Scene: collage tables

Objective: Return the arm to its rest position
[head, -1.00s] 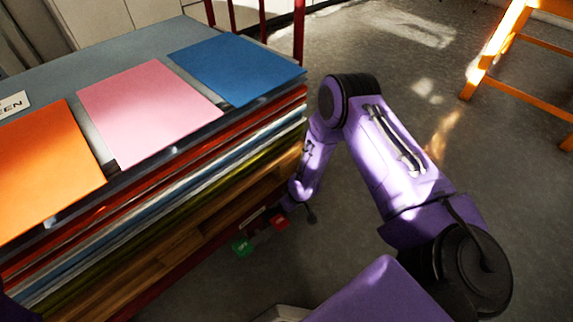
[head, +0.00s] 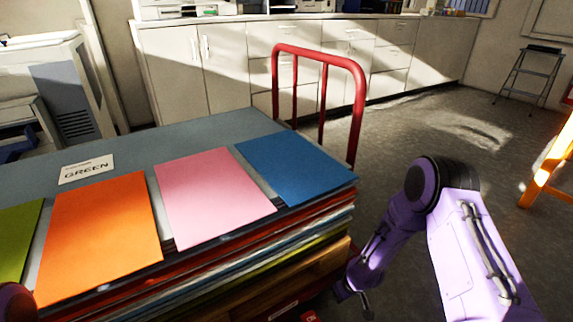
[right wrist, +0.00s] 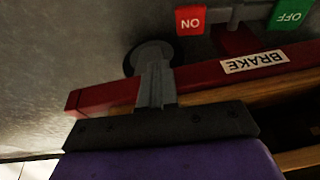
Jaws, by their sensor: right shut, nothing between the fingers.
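My right arm (head: 462,235) is purple and comes in at the right of the head view, bent at the elbow. Its forearm hangs down beside the cart's right end. In the right wrist view my right gripper (right wrist: 154,85) points away from the camera, its grey fingers together with nothing between them. It is in front of the cart's red lower frame (right wrist: 105,95); I cannot tell whether they touch. My left gripper is not in view.
A cart with a red handle (head: 360,100) carries green, orange (head: 100,235), pink (head: 212,195) and blue (head: 295,168) sheets and a GREEN card (head: 86,170). The wrist view shows a BRAKE label (right wrist: 254,62), a red ON pedal (right wrist: 190,20) and a green OFF pedal (right wrist: 289,14). Open floor lies right.

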